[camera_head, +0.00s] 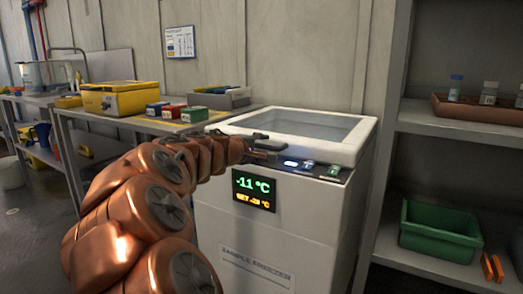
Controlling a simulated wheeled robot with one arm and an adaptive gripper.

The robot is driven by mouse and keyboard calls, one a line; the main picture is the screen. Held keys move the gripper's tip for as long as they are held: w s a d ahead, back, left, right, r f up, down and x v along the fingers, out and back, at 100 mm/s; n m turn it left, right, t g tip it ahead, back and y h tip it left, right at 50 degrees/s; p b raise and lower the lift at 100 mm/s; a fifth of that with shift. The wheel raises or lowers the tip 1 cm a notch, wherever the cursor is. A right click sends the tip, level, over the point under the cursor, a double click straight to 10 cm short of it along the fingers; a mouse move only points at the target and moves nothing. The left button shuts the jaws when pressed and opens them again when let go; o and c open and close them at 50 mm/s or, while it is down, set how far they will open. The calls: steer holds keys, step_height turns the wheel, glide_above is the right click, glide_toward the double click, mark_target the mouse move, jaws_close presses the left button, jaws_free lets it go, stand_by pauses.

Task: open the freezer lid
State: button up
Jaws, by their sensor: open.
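The white chest freezer (294,230) stands in the middle, with a display reading -11 °C on its front. Its lid (365,136) has a white frame around a glass pane and appears down on the body. A dark handle (238,134) is at the lid's front left. My copper arm reaches in from the lower left. My gripper (270,151) is small in view at the front edge of the lid, close to the handle; its jaws are open. I cannot tell whether it touches the lid or handle. Part of the freezer's left front is hidden by my arm.
A shelf unit at right holds a green bin (440,230), orange pieces (491,267) and a brown tray (480,109) with bottles. A bench (150,122) at left carries a yellow case (113,99) and small coloured boxes. A wall stands behind the freezer.

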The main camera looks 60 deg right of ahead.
steer(key=shift+d+f, duration=0.1)
steer(key=shift+d, duration=0.15)
steer(key=shift+c, duration=0.2)
jaws_close()
stand_by(0.5)
